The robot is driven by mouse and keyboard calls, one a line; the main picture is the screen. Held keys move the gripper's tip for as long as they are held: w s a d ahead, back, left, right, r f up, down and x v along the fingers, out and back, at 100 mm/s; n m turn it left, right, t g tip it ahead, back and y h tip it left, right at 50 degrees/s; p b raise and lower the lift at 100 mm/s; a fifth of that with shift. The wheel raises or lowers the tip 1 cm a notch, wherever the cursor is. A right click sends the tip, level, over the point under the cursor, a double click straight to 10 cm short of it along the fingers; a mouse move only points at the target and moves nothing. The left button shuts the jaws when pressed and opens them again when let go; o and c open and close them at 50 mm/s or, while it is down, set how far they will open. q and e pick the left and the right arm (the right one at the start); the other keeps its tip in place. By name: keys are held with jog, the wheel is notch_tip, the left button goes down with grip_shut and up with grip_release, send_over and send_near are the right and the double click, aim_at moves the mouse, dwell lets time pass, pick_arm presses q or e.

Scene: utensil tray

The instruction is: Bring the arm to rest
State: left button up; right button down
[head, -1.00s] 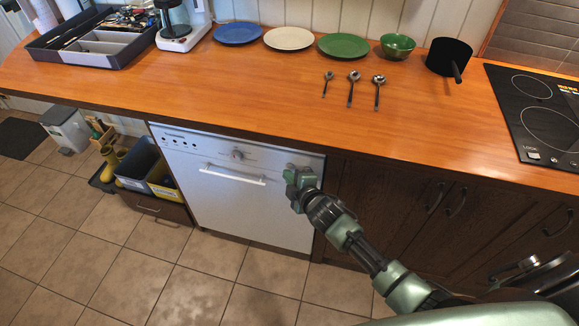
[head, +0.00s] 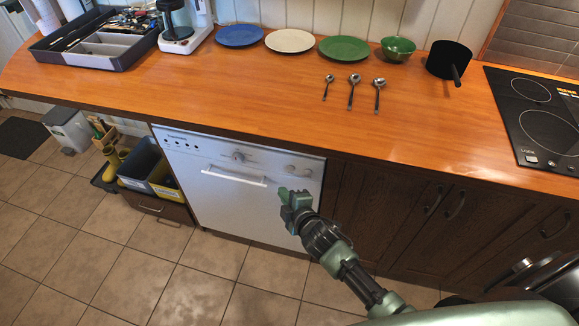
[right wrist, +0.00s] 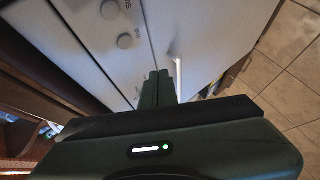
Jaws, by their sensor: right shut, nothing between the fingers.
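My right gripper (head: 285,193) is green, shut and empty. In the head view it is in front of the white dishwasher (head: 228,205), below the counter edge and right of the dishwasher's handle. In the right wrist view its fingers (right wrist: 158,84) are together, with the dishwasher front (right wrist: 215,35) beyond them. My left gripper shows in neither view.
Above is an orange wooden counter (head: 220,98) with several spoons, plates, a green bowl (head: 398,48), a black pot (head: 448,60) and a utensil tray (head: 115,55). A hob (head: 540,115) is at right. Tiled floor (head: 110,250) is open at lower left.

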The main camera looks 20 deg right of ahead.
jog(key=s+d+f+m+g+h, duration=0.1)
jog(key=s+d+f+m+g, duration=0.15)
jog(key=s+f, duration=0.8)
jog(key=s+d+f+m+g, duration=0.1)
jog(key=s+f+m+g, duration=0.45)
jog(key=f, duration=0.85)
jog(key=s+d+f+m+g, duration=0.1)
jog(key=s+f, duration=0.3)
jog(key=s, duration=0.6)
jog(key=s+d+f+m+g, duration=0.1)
jog(key=s+f, duration=0.3)
jog(key=s, duration=0.6)
jog(key=s+d+f+m+g, duration=0.1)
jog(key=s+f, duration=0.3)
jog(key=s, duration=0.6)
jog(key=shift+s+d+m+g, duration=0.15)
jog(key=shift+d+m+g, duration=0.2)
jog(key=shift+m, duration=0.45)
